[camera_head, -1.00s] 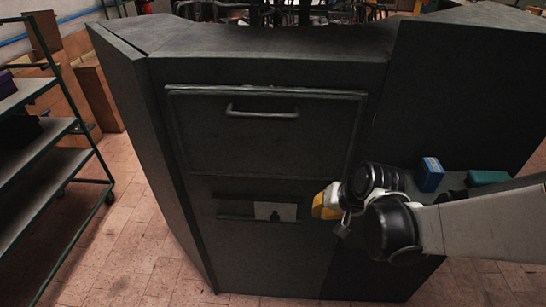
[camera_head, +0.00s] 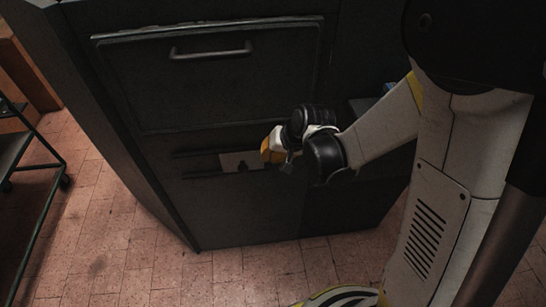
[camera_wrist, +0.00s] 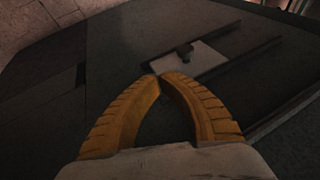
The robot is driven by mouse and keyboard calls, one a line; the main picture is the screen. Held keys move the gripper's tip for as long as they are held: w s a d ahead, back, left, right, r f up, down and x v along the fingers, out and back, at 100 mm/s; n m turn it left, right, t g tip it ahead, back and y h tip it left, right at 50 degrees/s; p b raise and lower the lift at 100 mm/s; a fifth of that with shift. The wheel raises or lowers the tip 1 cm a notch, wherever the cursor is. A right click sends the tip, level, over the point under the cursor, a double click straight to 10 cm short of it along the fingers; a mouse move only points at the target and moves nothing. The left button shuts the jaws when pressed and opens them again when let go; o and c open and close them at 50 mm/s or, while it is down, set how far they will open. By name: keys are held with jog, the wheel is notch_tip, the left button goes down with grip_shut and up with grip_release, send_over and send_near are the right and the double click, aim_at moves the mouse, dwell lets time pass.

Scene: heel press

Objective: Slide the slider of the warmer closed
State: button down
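The warmer (camera_head: 205,85) is a dark cabinet with a handled drawer front. Below that front, its slider, a pale plate (camera_head: 232,161) with a dark knob, sits between two horizontal rails. The plate is at the right end of the rails, and a dark stretch shows to its left. In the wrist view, the plate (camera_wrist: 205,60) and its knob (camera_wrist: 185,50) lie just beyond my fingertips. My gripper (camera_head: 268,150) is at the right end of the plate. Its yellow fingers (camera_wrist: 161,78) have their tips together with nothing visible between them. Contact with the plate cannot be told.
A shelf rack (camera_head: 25,170) on wheels stands at the far left. Brick floor (camera_head: 110,240) is open in front of the warmer and to its left. A dark side surface (camera_head: 365,106) adjoins the warmer behind my arm.

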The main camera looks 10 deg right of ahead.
aim_at(254, 164)
jog(key=a+f+b, duration=0.1)
jog(key=w+a+f+b, duration=0.1)
jog(key=f, duration=0.1)
jog(key=w+a+f+b, duration=0.1)
jog(key=a+f, duration=0.1)
jog(key=shift+w+f, duration=0.15)
jog(key=shift+f, duration=0.1)
jog(key=shift+w+a+f, duration=0.1)
jog(key=shift+w+a, duration=0.05)
jog(key=shift+a, duration=0.25)
